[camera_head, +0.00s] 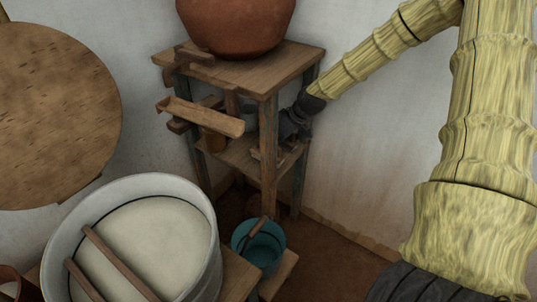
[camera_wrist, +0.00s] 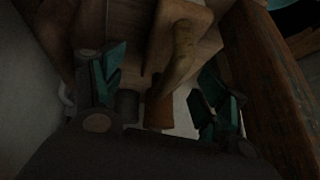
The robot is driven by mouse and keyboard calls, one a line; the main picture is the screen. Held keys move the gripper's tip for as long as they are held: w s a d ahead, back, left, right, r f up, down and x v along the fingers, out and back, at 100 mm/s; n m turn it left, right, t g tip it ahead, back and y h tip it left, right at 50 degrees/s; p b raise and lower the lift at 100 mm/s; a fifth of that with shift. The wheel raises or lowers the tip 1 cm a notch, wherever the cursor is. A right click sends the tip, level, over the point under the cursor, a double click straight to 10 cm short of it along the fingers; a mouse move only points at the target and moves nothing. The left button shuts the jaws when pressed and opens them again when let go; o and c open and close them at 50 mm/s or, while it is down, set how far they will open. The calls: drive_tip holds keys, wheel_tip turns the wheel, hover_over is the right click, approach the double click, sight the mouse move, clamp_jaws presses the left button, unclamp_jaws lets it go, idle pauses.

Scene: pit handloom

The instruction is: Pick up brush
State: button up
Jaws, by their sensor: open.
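My gripper (camera_head: 292,122) reaches in from the right, under the top of a wooden stand (camera_head: 268,85) and above its lower shelf (camera_head: 240,152). In the wrist view my gripper (camera_wrist: 161,84) is open, with its two green-padded fingers apart. A long brown wooden piece (camera_wrist: 182,45) extends between and beyond the fingers. An orange-brown tapered piece (camera_wrist: 158,110) shows nearer, between the finger bases. I cannot tell whether either is the brush, or whether the fingers touch them. The wrist view is dark, and the stand partly hides the gripper in the head view.
A clay pot (camera_head: 236,25) stands on the stand's top. A wooden trough-like piece (camera_head: 200,115) juts out at its left. A stand post (camera_wrist: 265,90) is close on the right. A teal bucket (camera_head: 262,255) and a large white-filled tub (camera_head: 60,225) stand below.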

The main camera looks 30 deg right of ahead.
drive_tip(key=shift+a+b+x, duration=0.2)
drive_tip(key=shift+b+x, duration=0.55)
drive_tip(key=shift+x, duration=2)
drive_tip(key=shift+w+r, duration=0.1)
drive_tip(key=shift+r, duration=0.05)
drive_tip(key=c, duration=1.2)
